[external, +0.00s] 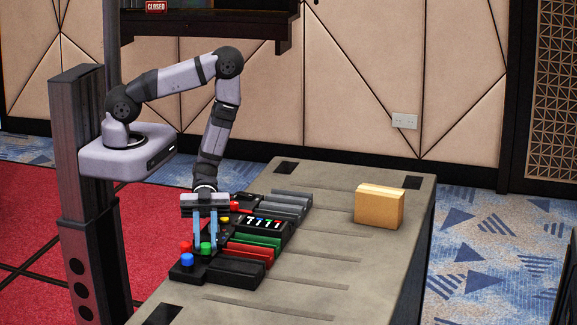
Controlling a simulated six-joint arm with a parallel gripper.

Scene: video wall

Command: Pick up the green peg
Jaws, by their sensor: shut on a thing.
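The green peg (207,249) is a small green knob-like piece at the near left end of a row of black and coloured blocks. My gripper (205,243) points straight down over it, with its two light blue fingers on either side of the peg. It is shut on the green peg. The peg's lower part is hard to make out, so I cannot tell whether it is clear of the block under it.
A blue peg (187,260) and a red peg (185,247) stand close beside the fingers. Green, red, grey and black blocks, one marked 7777 (262,223), lie behind. A tan box (379,207) stands on the grey table (330,275), whose right side is mostly clear.

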